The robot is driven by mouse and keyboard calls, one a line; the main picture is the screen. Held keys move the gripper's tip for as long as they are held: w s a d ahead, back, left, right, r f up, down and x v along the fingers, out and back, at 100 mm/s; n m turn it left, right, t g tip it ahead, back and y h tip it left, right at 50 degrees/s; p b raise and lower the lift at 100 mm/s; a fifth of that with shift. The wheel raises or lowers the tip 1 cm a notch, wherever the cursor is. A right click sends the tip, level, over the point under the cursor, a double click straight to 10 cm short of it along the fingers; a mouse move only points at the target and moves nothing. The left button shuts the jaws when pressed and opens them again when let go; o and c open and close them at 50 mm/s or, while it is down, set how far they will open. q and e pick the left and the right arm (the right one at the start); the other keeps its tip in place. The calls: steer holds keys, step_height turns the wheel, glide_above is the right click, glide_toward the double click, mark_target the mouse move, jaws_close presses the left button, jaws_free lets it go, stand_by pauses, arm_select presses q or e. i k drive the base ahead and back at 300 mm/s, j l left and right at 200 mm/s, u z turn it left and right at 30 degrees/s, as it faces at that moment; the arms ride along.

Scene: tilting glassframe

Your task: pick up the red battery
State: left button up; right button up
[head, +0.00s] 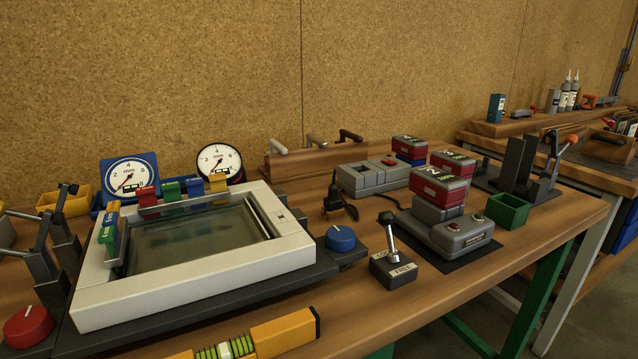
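Three red blocks that look like battery packs, with dark tops and pale markings, are right of centre in the head view. The nearest red battery (438,191) sits on a grey base unit with red and green buttons (462,236). A second red battery (453,164) is just behind it to the right, its lower part hidden. A third red battery (410,149) is farther back, above a blue block (411,161). I cannot tell which one the task means. Neither of my grippers is in view.
A white frame with a glass pane (190,285) fills the bench's left side. A lever box (393,270) stands in front of the base unit. A green open bin (507,211) and dark upright clamps (517,165) are to the right. Bare wood (475,285) lies in front.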

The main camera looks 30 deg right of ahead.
mark_target(445, 189)
steer(key=z, duration=1.65)
steer(key=i+l+z, duration=0.1)
steer(key=l, duration=0.35)
